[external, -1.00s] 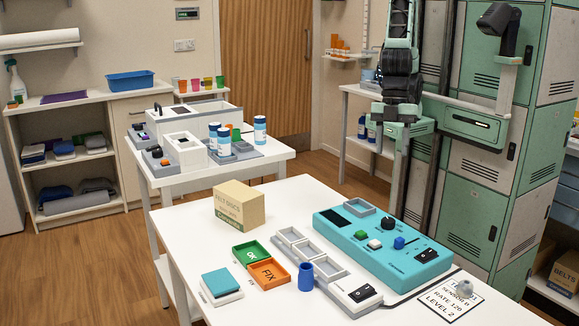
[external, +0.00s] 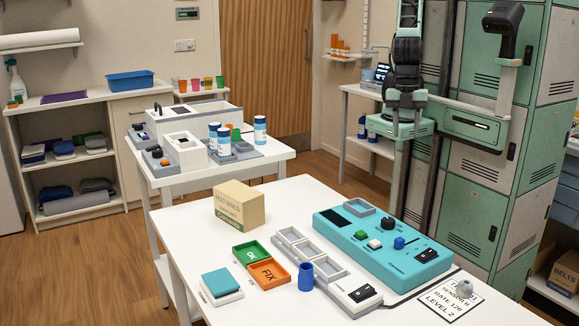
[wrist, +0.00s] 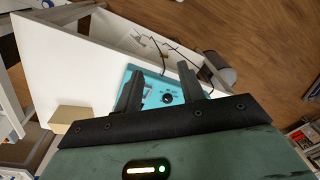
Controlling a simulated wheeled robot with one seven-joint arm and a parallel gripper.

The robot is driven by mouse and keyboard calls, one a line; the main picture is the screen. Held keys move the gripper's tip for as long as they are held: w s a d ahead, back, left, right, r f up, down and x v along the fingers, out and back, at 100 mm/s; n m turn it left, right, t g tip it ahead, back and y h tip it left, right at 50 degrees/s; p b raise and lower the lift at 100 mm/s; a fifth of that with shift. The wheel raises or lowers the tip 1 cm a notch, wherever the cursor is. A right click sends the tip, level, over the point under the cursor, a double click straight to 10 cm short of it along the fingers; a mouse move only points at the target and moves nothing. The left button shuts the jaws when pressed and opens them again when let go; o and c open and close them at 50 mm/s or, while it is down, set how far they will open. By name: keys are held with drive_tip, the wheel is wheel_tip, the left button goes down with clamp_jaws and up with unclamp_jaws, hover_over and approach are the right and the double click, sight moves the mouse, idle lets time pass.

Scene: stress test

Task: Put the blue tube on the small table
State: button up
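The blue tube (external: 306,276) stands upright on the front white table (external: 200,232), just right of the orange FIX tray (external: 268,274) and beside the grey row of trays. A smaller white table (external: 272,156) stands behind it, bearing grey and white equipment and several blue-and-white bottles. My gripper hangs at the end of my arm, beyond the turquoise device and well apart from the tube. In the wrist view my gripper (wrist: 160,72) has its two dark fingers spread with nothing held. I cannot make out the tube in the wrist view.
On the front table are a turquoise device (external: 382,243) with knobs, a cardboard box (external: 239,205), a green OK tray (external: 250,254), a teal-topped block (external: 221,284) and a printed card (external: 450,300). Bare tabletop lies at the left and back.

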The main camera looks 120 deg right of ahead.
drive_tip(key=w+a+y+b, duration=0.1)
drive_tip(key=w+a, duration=0.2)
drive_tip(key=w, duration=0.4)
drive_tip(key=w+a+t+b, duration=0.1)
drive_tip(key=w+a, duration=0.3)
drive_tip(key=w, duration=0.2)
drive_tip(key=w+a+y+b, duration=0.1)
drive_tip(key=w+a, duration=0.2)
drive_tip(key=w, duration=0.4)
drive_tip(key=n+t+b, duration=0.1)
drive_tip(key=t+b, duration=0.1)
drive_tip(key=b, duration=0.1)
approach(305, 283)
drive_tip(key=p+x, duration=0.1)
drive_tip(key=x, duration=0.2)
drive_tip(key=shift+f+p, duration=0.1)
drive_tip(key=shift+p, duration=0.25)
drive_tip(key=shift+p+x, duration=0.5)
drive_tip(key=shift+x, duration=2.15)
drive_tip(key=shift+s+d, duration=0.1)
drive_tip(key=shift+d, duration=0.1)
drive_tip(key=c, duration=0.8)
